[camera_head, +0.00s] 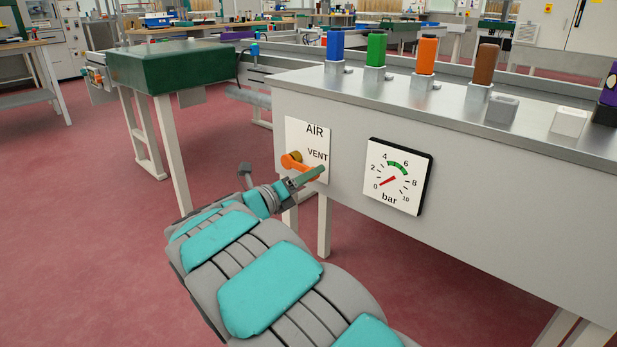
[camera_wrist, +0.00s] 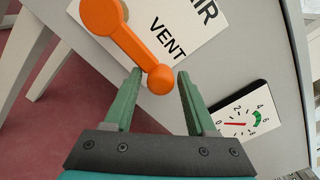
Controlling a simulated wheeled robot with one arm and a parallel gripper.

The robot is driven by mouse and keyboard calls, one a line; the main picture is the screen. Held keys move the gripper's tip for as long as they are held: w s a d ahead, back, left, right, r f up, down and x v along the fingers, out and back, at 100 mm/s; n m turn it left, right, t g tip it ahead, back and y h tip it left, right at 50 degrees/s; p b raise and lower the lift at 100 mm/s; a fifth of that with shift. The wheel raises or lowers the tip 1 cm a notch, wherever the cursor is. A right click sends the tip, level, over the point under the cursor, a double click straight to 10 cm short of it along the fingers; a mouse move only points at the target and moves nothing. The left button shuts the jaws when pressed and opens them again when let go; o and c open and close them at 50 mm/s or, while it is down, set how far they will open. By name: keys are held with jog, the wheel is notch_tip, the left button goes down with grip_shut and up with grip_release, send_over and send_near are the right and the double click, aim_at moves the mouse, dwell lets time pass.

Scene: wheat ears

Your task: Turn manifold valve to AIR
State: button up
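The orange valve lever (camera_head: 291,161) is on a white plate (camera_head: 295,133) on the bench's front panel. The plate reads AIR at the top and VENT below. The lever slants down to the right, with its knob end just below the word VENT. In the wrist view the lever's knob (camera_wrist: 160,80) lies between my green fingertips, with small gaps beside it. My gripper (camera_wrist: 158,77) is open around the knob; in the head view it reaches the plate (camera_head: 318,172) and partly covers the lever.
A pressure gauge (camera_head: 399,177) marked bar sits right of the plate, its red needle near 0. Blue, green, orange and brown cylinders (camera_head: 376,50) stand on the bench top (camera_head: 440,105). A green-topped table (camera_head: 170,66) stands at left. The red floor is open at left.

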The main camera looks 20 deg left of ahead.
grip_shut()
jog(key=shift+r, duration=0.15)
dwell(0.9)
